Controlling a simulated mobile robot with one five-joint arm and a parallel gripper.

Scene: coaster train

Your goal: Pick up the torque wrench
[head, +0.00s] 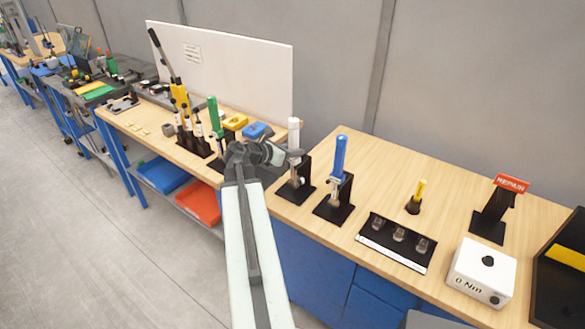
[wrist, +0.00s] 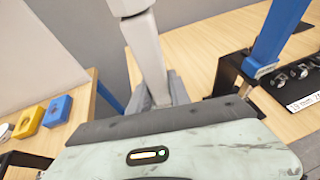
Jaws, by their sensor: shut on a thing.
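The torque wrench with a white-grey handle (head: 294,132) stands upright at its black stand (head: 290,192) on the left part of the near bench. My gripper (head: 290,157) reaches it from the left and is shut on it below the handle's top. In the wrist view the grey wrench (wrist: 147,52) rises between my fingers (wrist: 165,92) and appears tilted. The fingers and my wrist hide its lower part there. A blue-handled wrench (head: 339,156) stands in its own black stand just to the right, apart from my gripper; it also shows in the wrist view (wrist: 280,28).
A green-handled tool (head: 213,115) and yellow and blue blocks (head: 257,130) are on the left bench. A white panel (head: 225,65) stands behind.

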